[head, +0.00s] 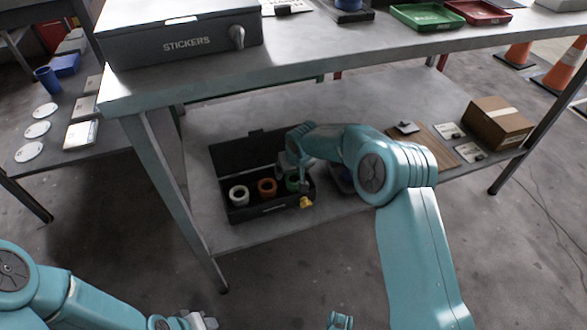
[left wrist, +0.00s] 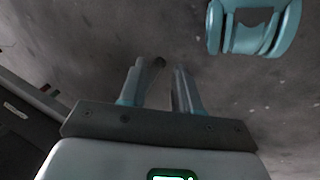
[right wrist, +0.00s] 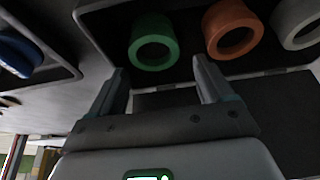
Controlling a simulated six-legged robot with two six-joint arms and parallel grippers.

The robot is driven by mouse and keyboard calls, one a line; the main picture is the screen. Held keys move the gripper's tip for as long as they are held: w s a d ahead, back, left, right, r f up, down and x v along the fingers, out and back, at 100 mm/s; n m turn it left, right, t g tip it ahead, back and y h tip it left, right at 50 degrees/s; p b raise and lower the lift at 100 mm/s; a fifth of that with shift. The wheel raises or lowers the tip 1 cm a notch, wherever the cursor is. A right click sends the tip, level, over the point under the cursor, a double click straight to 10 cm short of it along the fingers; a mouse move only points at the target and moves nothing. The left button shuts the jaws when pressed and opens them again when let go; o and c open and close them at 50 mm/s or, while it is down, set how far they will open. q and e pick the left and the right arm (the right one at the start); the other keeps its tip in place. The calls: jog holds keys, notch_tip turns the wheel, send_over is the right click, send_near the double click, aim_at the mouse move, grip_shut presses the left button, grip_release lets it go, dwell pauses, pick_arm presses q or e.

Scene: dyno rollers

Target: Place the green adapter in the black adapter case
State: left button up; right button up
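The black adapter case (head: 262,212) lies open on the lower shelf, its lid raised at the back. The green adapter (head: 292,181), a ring, sits in the right part of the case, partly hidden by my right arm. It shows clearly in the right wrist view (right wrist: 153,42), next to an orange adapter (right wrist: 232,28) and a white adapter (right wrist: 298,22). My right gripper (right wrist: 160,72) is open and empty at the case, with the green adapter just beyond its fingertips. My left gripper (left wrist: 160,68) is open and empty over the floor, away from the shelf.
A grey bin (right wrist: 52,82) holding a blue ring (right wrist: 18,50) stands beside the case, mostly behind my right arm in the head view. A cardboard box (head: 497,122) is at the shelf's right. The tabletop (head: 300,48) overhangs the shelf. A yellow piece (head: 306,202) shows at the case's right end.

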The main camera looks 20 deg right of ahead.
jog(key=shift+d, duration=0.25)
